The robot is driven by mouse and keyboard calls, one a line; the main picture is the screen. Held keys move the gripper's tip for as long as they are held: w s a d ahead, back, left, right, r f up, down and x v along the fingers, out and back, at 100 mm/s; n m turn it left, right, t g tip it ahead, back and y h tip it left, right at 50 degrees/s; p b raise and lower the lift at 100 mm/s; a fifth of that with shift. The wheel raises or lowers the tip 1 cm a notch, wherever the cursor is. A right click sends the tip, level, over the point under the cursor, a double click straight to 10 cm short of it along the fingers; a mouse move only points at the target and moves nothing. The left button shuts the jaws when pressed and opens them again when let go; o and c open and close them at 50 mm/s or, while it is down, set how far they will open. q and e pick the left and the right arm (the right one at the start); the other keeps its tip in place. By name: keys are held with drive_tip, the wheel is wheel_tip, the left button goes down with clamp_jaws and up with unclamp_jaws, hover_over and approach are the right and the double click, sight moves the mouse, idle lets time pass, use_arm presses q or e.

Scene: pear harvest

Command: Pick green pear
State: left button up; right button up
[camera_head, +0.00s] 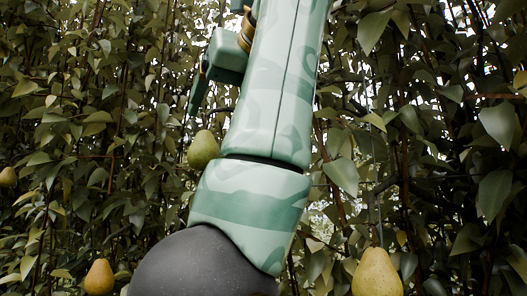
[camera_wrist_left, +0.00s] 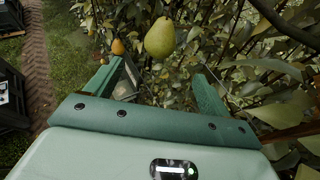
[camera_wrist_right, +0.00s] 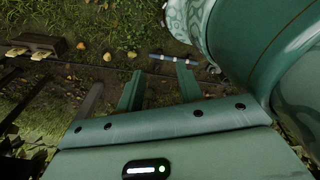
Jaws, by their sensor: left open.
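A green pear (camera_head: 203,150) hangs in the foliage in the head view, just left of my left arm, which hides part of the scene behind it. In the left wrist view a green-yellow pear (camera_wrist_left: 160,38) hangs beyond the fingertips, roughly centred above the gap between them. My left gripper (camera_wrist_left: 160,76) is open and empty, and apart from that pear. In the head view part of the left gripper (camera_head: 198,98) shows above the green pear, with its fingers pointing down. My right gripper (camera_wrist_right: 160,72) is open and empty in the right wrist view, over the ground.
Yellow pears hang at lower left (camera_head: 99,277) and lower right (camera_head: 377,273). Dense leaves and branches (camera_wrist_left: 270,65) crowd the left gripper's right side. Dark crates (camera_wrist_left: 10,90) stand beside a path at left. A yellow fruit (camera_wrist_right: 107,57) lies on the grass.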

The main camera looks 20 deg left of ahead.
sight(208, 146)
use_arm(q)
drive_tip(key=p+x, duration=0.1)
drive_tip(key=x, duration=0.1)
drive_tip(key=p+x, duration=0.4)
drive_tip(key=shift+w+a+r, duration=0.1)
drive_tip(key=shift+w+a, duration=0.2)
drive_tip(key=shift+w, duration=0.05)
drive_tip(key=p+x, duration=0.2)
drive_tip(key=x, duration=0.4)
drive_tip(key=shift+a+f, duration=0.35)
drive_tip(key=shift+s+d, duration=0.1)
drive_tip(key=shift+d, duration=0.1)
drive_tip(key=c, duration=1.2)
drive_tip(key=shift+o, duration=0.2)
drive_tip(key=shift+s+d+r+g+p, duration=0.25)
drive_tip(key=shift+g+p, duration=0.15)
drive_tip(key=shift+p, duration=0.3)
drive_tip(key=shift+s+h, duration=0.1)
drive_tip(key=shift+h, duration=0.3)
drive_tip(key=shift+s+f+g, duration=0.1)
drive_tip(key=shift+g, duration=0.2)
use_arm(e)
wheel_tip(208, 146, up, 10)
drive_tip(key=w, duration=0.1)
drive_tip(key=shift+w+a+f, duration=0.15)
drive_tip(key=shift+a+f, duration=0.1)
drive_tip(key=shift+a, duration=0.2)
